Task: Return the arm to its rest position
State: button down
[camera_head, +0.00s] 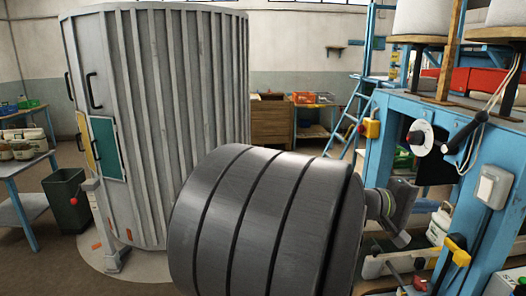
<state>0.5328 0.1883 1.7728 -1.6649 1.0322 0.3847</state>
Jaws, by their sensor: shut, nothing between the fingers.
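A large dark grey ribbed cylinder, a link of my own arm, fills the lower middle of the head view. A small part of my wrist with a pale greenish ring shows past its right end. My gripper (402,236) is partly seen there, small and dark, in front of the blue machine frame (380,130). It looks shut, with nothing seen in it. Its fingers are hard to make out, and the rest of the arm is hidden.
A tall grey corrugated silo (160,120) stands at left behind my arm. At right the blue frame carries a red button box (371,128), a grey switch box (494,186) and a yellow bracket (457,250). A side table (20,165) with pots stands far left, beside a dark bin (68,200).

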jog(key=d, duration=0.8)
jog(key=a+r, duration=0.3)
jog(key=a, duration=0.7)
jog(key=w+d+f+m+t+y, duration=0.1)
jog(key=w+f+m+y, duration=0.1)
jog(key=f+m, duration=0.3)
jog(key=w+d+f+m+t+y, duration=0.1)
jog(key=f+m+y, duration=0.4)
jog(key=f, duration=0.9)
jog(key=w+d+f+m+t+y, duration=0.1)
jog(key=w+d+f+m+y, duration=0.2)
jog(key=f+m, duration=0.3)
jog(key=shift+w+f+m+y, duration=0.4)
jog(key=shift+w+f+y, duration=0.35)
jog(key=shift+f, duration=1.15)
